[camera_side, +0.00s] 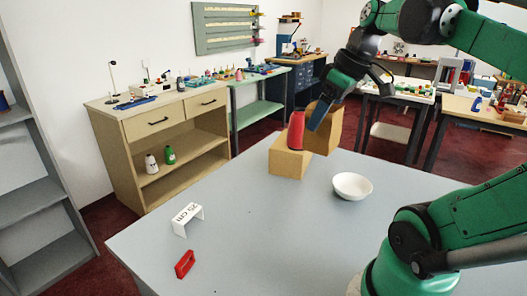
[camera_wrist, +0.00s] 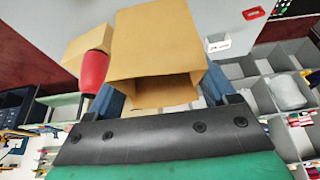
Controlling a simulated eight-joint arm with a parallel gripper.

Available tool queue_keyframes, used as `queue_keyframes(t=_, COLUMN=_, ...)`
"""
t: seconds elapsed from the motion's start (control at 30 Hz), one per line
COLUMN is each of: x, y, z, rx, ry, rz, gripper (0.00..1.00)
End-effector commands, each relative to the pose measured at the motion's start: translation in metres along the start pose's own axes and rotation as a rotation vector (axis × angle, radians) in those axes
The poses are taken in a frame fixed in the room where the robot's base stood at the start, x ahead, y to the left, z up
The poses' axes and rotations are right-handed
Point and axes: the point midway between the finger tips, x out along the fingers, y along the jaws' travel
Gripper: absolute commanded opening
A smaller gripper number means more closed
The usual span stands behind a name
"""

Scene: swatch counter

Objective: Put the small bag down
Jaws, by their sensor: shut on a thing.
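The small bag is a plain brown paper bag (camera_side: 325,136), to the right of and partly behind a tan box in the side view. In the wrist view the bag (camera_wrist: 152,45) fills the middle, with its open mouth towards my wrist. My gripper (camera_side: 318,113), with blue fingers, is shut on the bag near its mouth. In the wrist view my gripper (camera_wrist: 165,92) has one finger at each side of the bag, partly hidden by it. I cannot tell whether the bag's base touches the table.
The tan box (camera_side: 287,161) stands on the grey table (camera_side: 250,220) with a red object (camera_side: 296,130) on top, close beside the bag. A white bowl (camera_side: 352,186) is front right. A white "25 cm" bracket (camera_side: 187,218) and red bracket (camera_side: 185,264) lie front left. The middle is clear.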

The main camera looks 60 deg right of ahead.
Motion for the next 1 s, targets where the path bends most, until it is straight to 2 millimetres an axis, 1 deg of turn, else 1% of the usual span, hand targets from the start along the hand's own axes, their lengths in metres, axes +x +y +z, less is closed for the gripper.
queue_keyframes(t=0.3, x=0.067, y=0.0, z=0.028, rx=0.0, ry=0.0, rz=0.0, gripper=0.29)
queue_keyframes(t=0.5, x=0.103, y=0.0, z=0.043, rx=0.0, ry=0.0, rz=0.0, gripper=0.29)
queue_keyframes(t=0.6, x=0.118, y=0.001, z=0.049, rx=0.0, ry=0.0, rz=0.0, gripper=0.29)
queue_keyframes(t=0.7, x=0.131, y=0.0, z=0.054, rx=0.0, ry=0.0, rz=0.0, gripper=0.29)
queue_keyframes(t=0.8, x=0.14, y=0.001, z=0.057, rx=0.0, ry=0.0, rz=0.0, gripper=0.29)
queue_keyframes(t=1.0, x=0.147, y=0.0, z=0.06, rx=0.0, ry=0.0, rz=0.0, gripper=0.29)
